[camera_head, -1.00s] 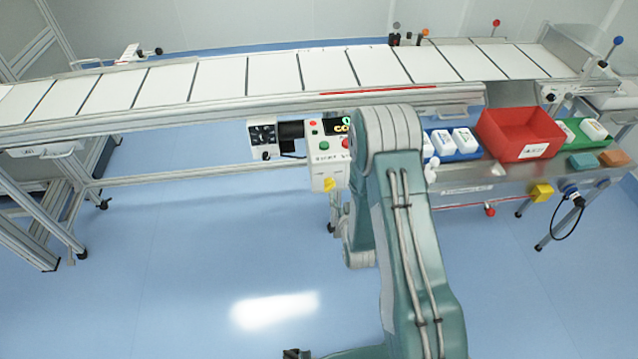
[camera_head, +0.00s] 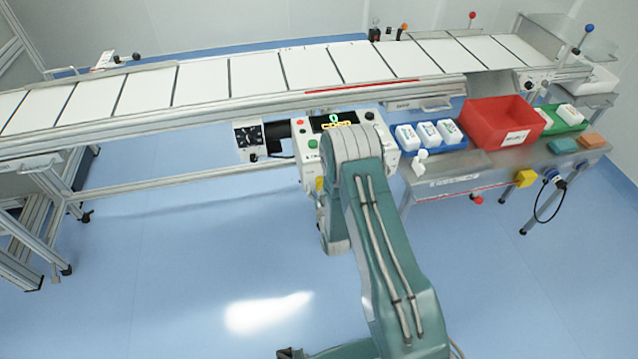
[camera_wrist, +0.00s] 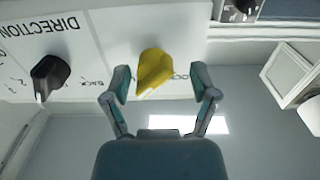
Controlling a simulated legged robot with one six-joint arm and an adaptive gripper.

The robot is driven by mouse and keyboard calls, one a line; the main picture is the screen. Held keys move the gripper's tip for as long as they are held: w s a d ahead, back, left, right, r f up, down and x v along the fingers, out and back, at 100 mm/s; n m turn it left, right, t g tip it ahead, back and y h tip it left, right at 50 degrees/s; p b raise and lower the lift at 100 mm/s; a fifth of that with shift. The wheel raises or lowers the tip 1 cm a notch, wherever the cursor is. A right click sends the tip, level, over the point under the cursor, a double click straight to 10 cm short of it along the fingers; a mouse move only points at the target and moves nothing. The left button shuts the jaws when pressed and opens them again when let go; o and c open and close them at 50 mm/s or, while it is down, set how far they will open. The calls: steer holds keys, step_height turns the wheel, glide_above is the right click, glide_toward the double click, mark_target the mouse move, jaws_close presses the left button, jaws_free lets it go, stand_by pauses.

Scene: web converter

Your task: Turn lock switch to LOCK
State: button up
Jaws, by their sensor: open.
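The yellow lock switch (camera_wrist: 154,72) shows in the wrist view on a white control panel (camera_wrist: 110,35), with partly covered lettering beside it. It also shows as a small yellow spot on the panel's front in the head view (camera_head: 320,184). My gripper (camera_wrist: 160,84) is open, with one finger on each side of the yellow switch. Whether the fingers touch it I cannot tell. In the head view my arm hides the gripper and part of the control box (camera_head: 308,160).
A black direction knob (camera_wrist: 50,76) sits left of the switch in the wrist view. A conveyor (camera_head: 255,80) runs behind the control box. To its right are a red bin (camera_head: 490,130), a blue tray (camera_head: 452,148) and a green tray (camera_head: 572,122). Blue floor lies clear in front.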

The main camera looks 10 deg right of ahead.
steer(key=shift+w, duration=0.45)
steer(key=shift+w+d, duration=0.2)
steer(key=shift+d, duration=0.25)
